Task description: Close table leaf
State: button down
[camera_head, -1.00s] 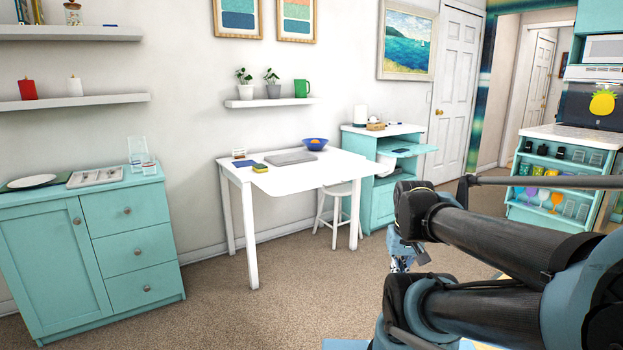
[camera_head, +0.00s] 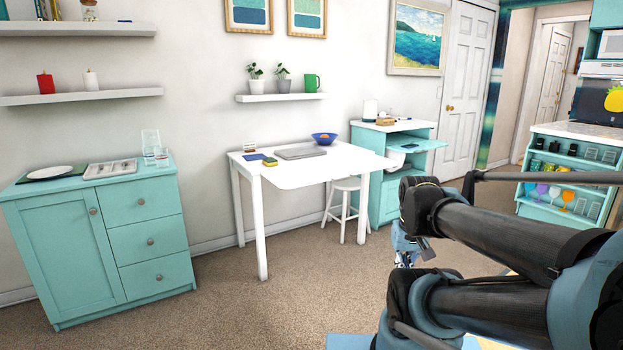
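The white table (camera_head: 262,168) stands against the wall in the middle of the view. Its leaf (camera_head: 320,174) appears raised and level with the top, with rounded corners reaching past the front legs. A grey laptop-like slab (camera_head: 301,152), a blue bowl (camera_head: 324,138), and a small yellow-and-green item (camera_head: 270,162) are on the table top. My gripper (camera_head: 405,257) shows only in part, low beside my arm and apart from the table. My arm links hide much of it, and its fingers are too small to read.
A white stool (camera_head: 346,186) stands under the table's right side. A teal cabinet (camera_head: 387,190) with a pulled-out shelf is to the right. A teal dresser (camera_head: 60,254) stands at left. Carpet (camera_head: 250,315) in front of the table is clear.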

aim_at(302, 175)
jog(key=k, duration=1.1)
jog(key=u, duration=0.4)
jog(key=i, duration=1.5)
jog(key=z, duration=0.4)
